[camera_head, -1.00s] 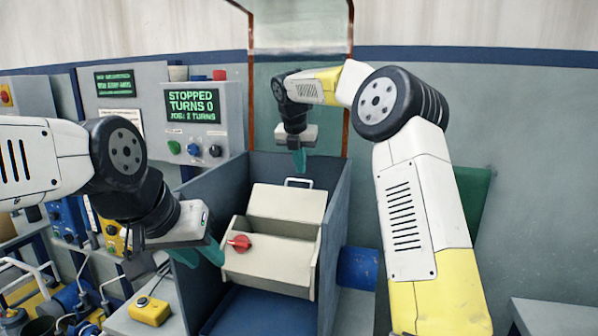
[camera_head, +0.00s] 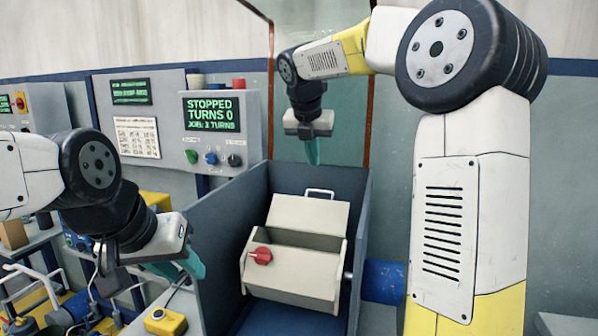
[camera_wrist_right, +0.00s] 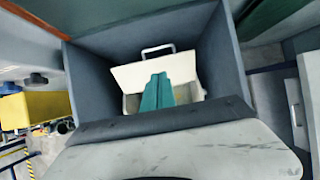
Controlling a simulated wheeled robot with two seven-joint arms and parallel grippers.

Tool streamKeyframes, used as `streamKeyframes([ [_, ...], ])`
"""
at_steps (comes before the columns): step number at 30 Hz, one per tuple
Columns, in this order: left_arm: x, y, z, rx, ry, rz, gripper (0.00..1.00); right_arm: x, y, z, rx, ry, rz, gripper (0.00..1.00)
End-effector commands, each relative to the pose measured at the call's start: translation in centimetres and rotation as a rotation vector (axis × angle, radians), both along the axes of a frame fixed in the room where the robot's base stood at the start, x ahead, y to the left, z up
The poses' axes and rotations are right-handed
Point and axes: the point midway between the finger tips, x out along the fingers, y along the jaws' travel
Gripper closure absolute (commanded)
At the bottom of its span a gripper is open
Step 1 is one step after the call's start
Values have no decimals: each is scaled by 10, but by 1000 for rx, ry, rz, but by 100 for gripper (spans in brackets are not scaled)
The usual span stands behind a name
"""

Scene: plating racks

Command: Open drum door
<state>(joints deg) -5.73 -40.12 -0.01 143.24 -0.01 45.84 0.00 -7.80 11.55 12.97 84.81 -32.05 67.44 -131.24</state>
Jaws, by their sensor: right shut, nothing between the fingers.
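The door also shows in the right wrist view (camera_wrist_right: 128,77). My right gripper (camera_head: 312,157) is above and behind the handle, apart from it; its teal fingers (camera_wrist_right: 158,92) are shut and empty. My left gripper (camera_head: 182,268) is left of the knob, near the housing's left wall, its teal fingers apart and empty.
The housing's walls (camera_head: 232,225) rise around the drum. A control panel (camera_head: 222,130) behind reads STOPPED, TURNS 0. A yellow button box (camera_head: 168,321) stands at front left. A blue cylinder (camera_head: 384,281) is right of the housing. Copper-coloured posts stand behind.

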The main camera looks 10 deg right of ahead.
Motion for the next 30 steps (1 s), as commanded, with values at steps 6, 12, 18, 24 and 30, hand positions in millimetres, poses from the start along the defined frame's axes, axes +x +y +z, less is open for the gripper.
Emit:
streamKeyframes([
  [6, 0, 0, 0, 0, 0, 0, 67, 17, -7, -36, -1, 6, 0, 100],
  [12, 0, 0, 0, 0, 0, 0, 67, 36, -14, -75, -2, 6, 1, 100],
  [18, 0, 0, 0, 0, 0, 0, 67, 58, -24, -96, -1, 4, 0, 100],
  [24, 0, 0, 0, 0, 0, 0, 67, 70, -28, -104, 0, 1, 1, 100],
  [30, 0, 0, 0, 0, 0, 0, 67, 71, -29, -105, 0, 1, 1, 100],
])
